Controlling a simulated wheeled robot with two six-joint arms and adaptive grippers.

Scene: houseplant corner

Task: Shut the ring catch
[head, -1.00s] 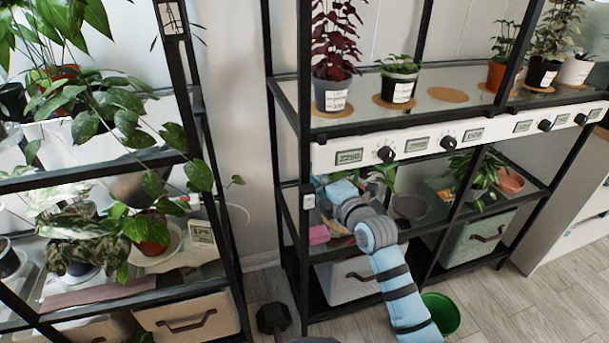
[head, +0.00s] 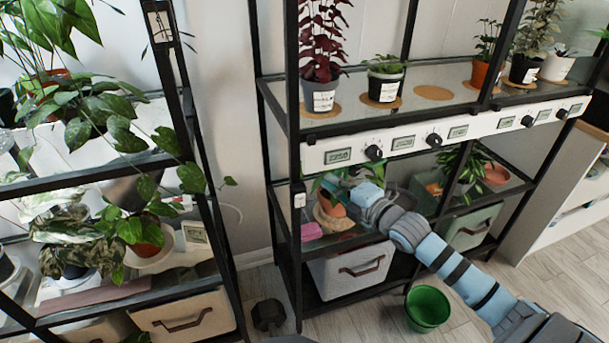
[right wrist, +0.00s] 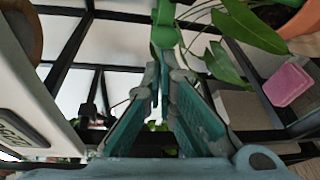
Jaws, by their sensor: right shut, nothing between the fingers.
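My right gripper (head: 338,187) reaches into the middle shelf of the right rack, in front of a plant in a terracotta pot (head: 328,212). In the right wrist view, its two teal-padded fingers (right wrist: 166,78) come together at the tips, shut with nothing held. A bright green plastic piece (right wrist: 164,36), likely the ring catch, is just past the fingertips. I cannot tell whether it is closed or whether the tips touch it. Its lower part is partly hidden by the fingers. In the head view the gripper and leaves hide it. My left gripper is not in view.
Green leaves (right wrist: 240,30) and a pink block (right wrist: 287,84) are right of the fingers. A white panel with dials (head: 350,150) runs above the shelf. A green bucket (head: 427,308) and a dumbbell (head: 268,315) are on the floor. Black rack posts frame the opening.

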